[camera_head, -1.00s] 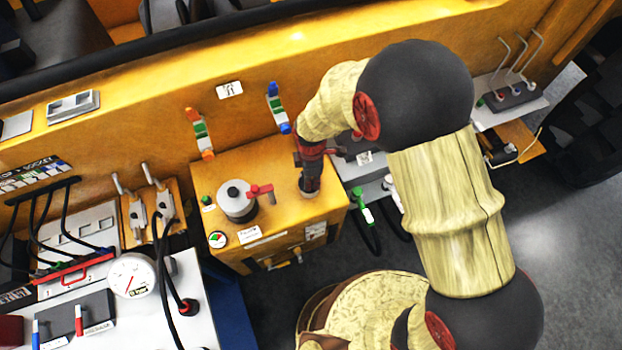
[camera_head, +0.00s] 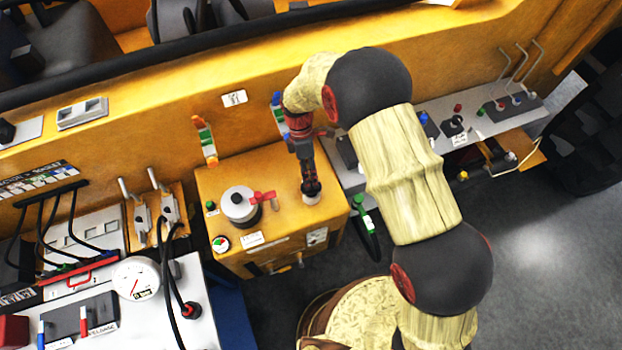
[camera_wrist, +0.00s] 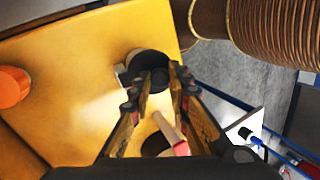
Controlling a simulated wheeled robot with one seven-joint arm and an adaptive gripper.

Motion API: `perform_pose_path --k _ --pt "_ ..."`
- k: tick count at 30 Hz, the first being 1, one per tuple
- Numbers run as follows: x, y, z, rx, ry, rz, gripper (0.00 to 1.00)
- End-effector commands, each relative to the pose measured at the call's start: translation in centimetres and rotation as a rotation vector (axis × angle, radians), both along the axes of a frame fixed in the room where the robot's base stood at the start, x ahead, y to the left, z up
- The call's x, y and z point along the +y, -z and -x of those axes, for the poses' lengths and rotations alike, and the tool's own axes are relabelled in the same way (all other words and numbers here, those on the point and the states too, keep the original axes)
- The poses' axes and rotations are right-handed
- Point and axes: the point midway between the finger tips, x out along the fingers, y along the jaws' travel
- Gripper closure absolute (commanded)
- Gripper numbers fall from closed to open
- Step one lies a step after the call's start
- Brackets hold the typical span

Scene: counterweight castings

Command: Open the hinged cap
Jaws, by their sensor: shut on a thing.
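My gripper (camera_head: 311,186) points down at the right part of the yellow box top (camera_head: 279,210). In the wrist view, my gripper (camera_wrist: 158,84) has its two fingers on either side of a dark round cap (camera_wrist: 151,62) and is shut on it. A pale rod with a red end (camera_wrist: 172,133) runs between the fingers toward the camera. Behind it is a dark round shape, partly hidden; I cannot tell if it is an opening. In the head view, a pale rim (camera_head: 311,198) shows under the fingertips. The fingers hide the cap's hinge and how far it is tilted.
A gauge (camera_head: 221,243) sits at the box's front left corner. The yellow wall rises behind. A grey shelf with switches (camera_head: 456,128) lies to the right.

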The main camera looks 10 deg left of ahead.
Motion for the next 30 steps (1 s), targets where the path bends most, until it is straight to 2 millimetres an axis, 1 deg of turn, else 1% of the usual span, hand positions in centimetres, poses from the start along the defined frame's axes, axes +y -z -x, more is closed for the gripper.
perform_pose_path --k 8,9,18,26,30 --pt "-0.01 0.04 0.03 0.001 0.000 0.000 1.00" --pt "-0.01 0.04 0.03 0.001 0.000 0.000 0.80" --pt "0.00 0.01 0.00 0.000 0.000 0.000 0.63" --pt "0.00 -0.02 -0.02 -0.001 0.000 0.000 0.63" --pt "0.18 -0.66 -0.31 -0.003 0.000 -0.001 0.63"
